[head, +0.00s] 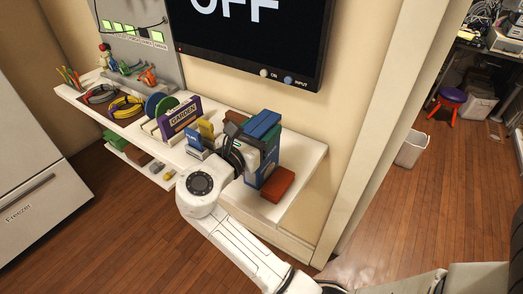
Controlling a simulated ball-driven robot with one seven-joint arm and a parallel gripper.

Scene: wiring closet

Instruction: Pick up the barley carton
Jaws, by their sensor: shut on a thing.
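A tall blue carton (268,169) with a pale panel stands upright on the right part of the white wall shelf (310,160). I cannot read its label, so I cannot tell for sure that it is the barley carton. My gripper (243,147) is at the left side of this carton, shut on it as far as I can see. The fingertips are partly hidden by my wrist and the carton. I cannot tell whether the carton is clear of the shelf.
A reddish-brown block (278,185) lies in front of the carton. To the left are a purple "GARDEN" box (184,114), small yellow and blue boxes, and coiled cables (126,107). A screen (255,35) hangs above. A lower shelf (140,158) holds small items.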

